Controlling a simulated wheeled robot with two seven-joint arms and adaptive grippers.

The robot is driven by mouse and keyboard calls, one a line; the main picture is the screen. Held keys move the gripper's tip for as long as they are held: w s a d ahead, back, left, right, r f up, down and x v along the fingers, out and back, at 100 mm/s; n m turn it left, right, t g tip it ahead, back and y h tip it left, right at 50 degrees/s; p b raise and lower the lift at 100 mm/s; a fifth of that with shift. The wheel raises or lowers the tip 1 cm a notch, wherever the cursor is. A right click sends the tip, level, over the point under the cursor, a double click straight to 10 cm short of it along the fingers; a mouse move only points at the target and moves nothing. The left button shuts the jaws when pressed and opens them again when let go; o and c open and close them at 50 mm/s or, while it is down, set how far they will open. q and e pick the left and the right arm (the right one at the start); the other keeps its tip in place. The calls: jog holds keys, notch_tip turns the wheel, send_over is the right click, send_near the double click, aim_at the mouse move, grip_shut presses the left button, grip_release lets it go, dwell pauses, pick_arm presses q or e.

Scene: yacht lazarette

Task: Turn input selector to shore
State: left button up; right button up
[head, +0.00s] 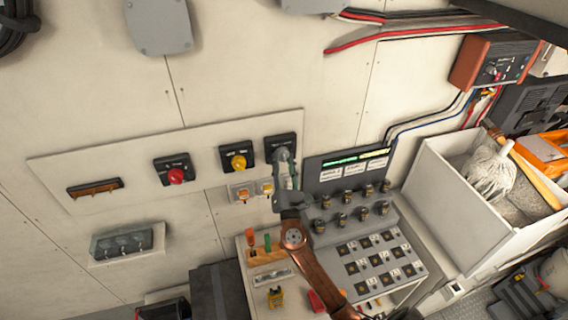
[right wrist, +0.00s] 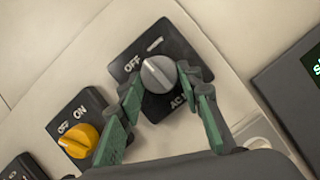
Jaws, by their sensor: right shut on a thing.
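The selector with a grey round knob (right wrist: 158,73) sits on a black plate on the wall panel. In the right wrist view, OFF reads at its upper left and a partly covered label starting AC at its lower right. No word for shore is legible, and I cannot tell the exact knob position. My right gripper (right wrist: 163,84) has its green fingers on both sides of the knob and is shut on it. In the head view, the black plate (head: 281,141) shows above my right gripper (head: 286,165), which hides most of the knob. My left gripper is in neither view.
A yellow knob (head: 238,161) and a red knob (head: 175,174) sit left on the same panel. Small switches (head: 253,189) lie just below. A sloped console (head: 374,250) with several knobs and a lit display (head: 352,160) stands close at right. A white bin (head: 455,205) stands farther right.

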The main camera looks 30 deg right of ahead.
jog(key=m, duration=0.2)
jog(key=m+g+h, duration=0.1)
jog(key=m, duration=0.2)
jog(key=shift+a+r+g+h, duration=0.15)
jog(key=shift+g+h, duration=0.15)
jog(key=shift+r+m+g+p, duration=0.1)
jog(key=shift+m+g+p, duration=0.4)
jog(key=shift+m, duration=1.3)
jog(key=o, duration=1.2)
jog(key=shift+c, duration=0.2)
